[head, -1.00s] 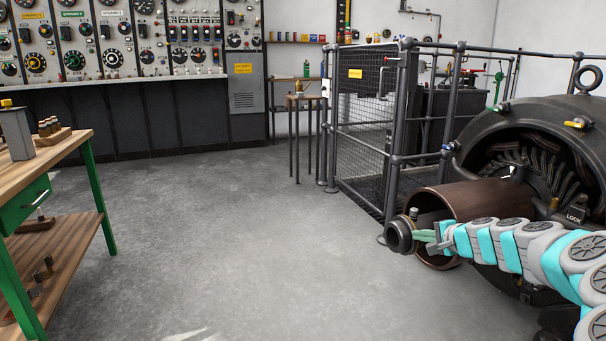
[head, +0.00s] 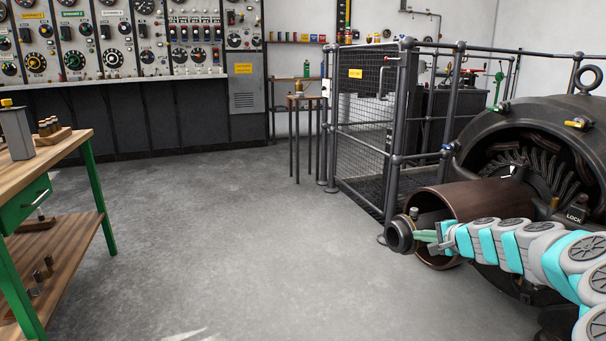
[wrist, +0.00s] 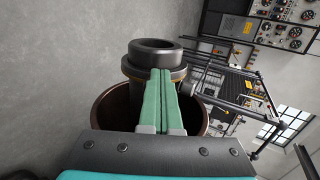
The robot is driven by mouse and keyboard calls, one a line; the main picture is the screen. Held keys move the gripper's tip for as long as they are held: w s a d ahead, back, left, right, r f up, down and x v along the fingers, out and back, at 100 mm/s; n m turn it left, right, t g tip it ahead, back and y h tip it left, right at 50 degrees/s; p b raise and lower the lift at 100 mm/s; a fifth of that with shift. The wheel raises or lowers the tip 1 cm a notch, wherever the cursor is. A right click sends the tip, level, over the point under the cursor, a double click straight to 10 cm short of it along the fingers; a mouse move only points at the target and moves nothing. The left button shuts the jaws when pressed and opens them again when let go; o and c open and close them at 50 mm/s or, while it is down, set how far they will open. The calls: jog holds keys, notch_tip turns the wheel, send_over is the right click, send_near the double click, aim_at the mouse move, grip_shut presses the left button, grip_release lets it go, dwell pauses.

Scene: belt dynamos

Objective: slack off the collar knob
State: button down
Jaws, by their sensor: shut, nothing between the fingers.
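A dark ring-shaped collar (head: 400,235) is on the shaft end in front of a wide brown drum (head: 455,205) on the big dynamo. It also shows in the wrist view (wrist: 153,55), with a brass-coloured band under it. A small grey knob (head: 413,212) stands up from the collar's top; in the wrist view a dark stub right of the fingers may be this knob. My gripper (head: 420,237) is beside the collar, its green fingers (wrist: 158,75) shut together and empty. The fingertips overlap the collar in the wrist view; I cannot tell whether they touch it.
A mesh cage (head: 360,125) stands behind the drum. A wooden workbench (head: 45,155) is at the left. The floor between is clear.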

jog(key=shift+s+d+f+b, duration=0.2)
jog(key=shift+s+f+b, duration=0.1)
jog(key=shift+f, duration=0.3)
jog(key=shift+d+f, duration=0.15)
jog(key=shift+d, duration=0.05)
dwell(0.7)
jog(key=shift+s+a+f, duration=0.1)
jog(key=shift+s, duration=0.05)
jog(key=v, duration=0.6)
jog(key=shift+s+a+f+p, duration=0.1)
jog(key=shift+s+a+p, duration=0.05)
jog(key=shift+a+p, duration=0.25)
